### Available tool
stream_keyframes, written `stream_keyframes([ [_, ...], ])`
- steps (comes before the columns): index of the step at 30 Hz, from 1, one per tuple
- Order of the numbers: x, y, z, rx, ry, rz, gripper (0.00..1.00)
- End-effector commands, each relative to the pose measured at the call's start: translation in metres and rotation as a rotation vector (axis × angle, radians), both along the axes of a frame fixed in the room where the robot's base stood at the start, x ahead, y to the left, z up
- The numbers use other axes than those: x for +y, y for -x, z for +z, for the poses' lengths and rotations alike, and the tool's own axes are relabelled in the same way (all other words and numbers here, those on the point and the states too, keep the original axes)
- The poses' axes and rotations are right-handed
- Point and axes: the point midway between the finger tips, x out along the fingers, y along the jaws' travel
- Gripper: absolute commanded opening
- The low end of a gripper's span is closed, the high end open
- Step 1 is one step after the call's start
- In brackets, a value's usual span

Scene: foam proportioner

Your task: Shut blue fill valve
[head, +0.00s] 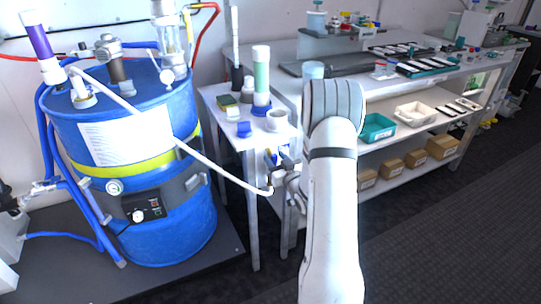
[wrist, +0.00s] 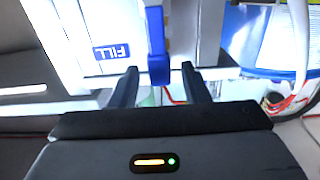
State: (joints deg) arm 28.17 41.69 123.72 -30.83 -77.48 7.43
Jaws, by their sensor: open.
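The blue fill valve's lever (wrist: 159,60) hangs down in the middle of the wrist view, in front of a pale panel with an upside-down blue FILL label (wrist: 111,51). My gripper (wrist: 159,72) is open, with one dark finger on each side of the lever's lower end. Gaps show between the lever and both fingers, so it is not clamped. In the head view my gripper (head: 291,176) is at the side of the small white stand, close to small blue parts (head: 271,157); my arm partly hides this spot.
A blue drum (head: 165,225) with a yellow band stands at the left. A white pipe (head: 215,168) runs from it toward the stand (head: 250,142). A long bench (head: 455,85) with trays and boxes is behind my arm. The dark floor at right is clear.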

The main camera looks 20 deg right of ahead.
Motion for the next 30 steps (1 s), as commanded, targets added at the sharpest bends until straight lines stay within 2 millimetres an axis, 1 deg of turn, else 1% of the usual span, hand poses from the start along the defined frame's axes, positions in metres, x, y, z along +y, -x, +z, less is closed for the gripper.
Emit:
stream_keyframes([
  [1,0.001,-0.008,0.000,-0.001,0.001,0.002,0.42],
  [3,0.001,-0.018,0.000,-0.001,0.001,0.001,0.42],
  [7,0.002,-0.029,0.000,0.001,0.001,0.001,0.42],
  [10,0.002,-0.033,0.000,0.001,0.000,0.001,0.42],
  [17,0.002,-0.033,0.000,0.001,0.000,0.000,0.42],
  [30,0.003,-0.033,0.000,0.001,0.000,0.001,0.06],
])
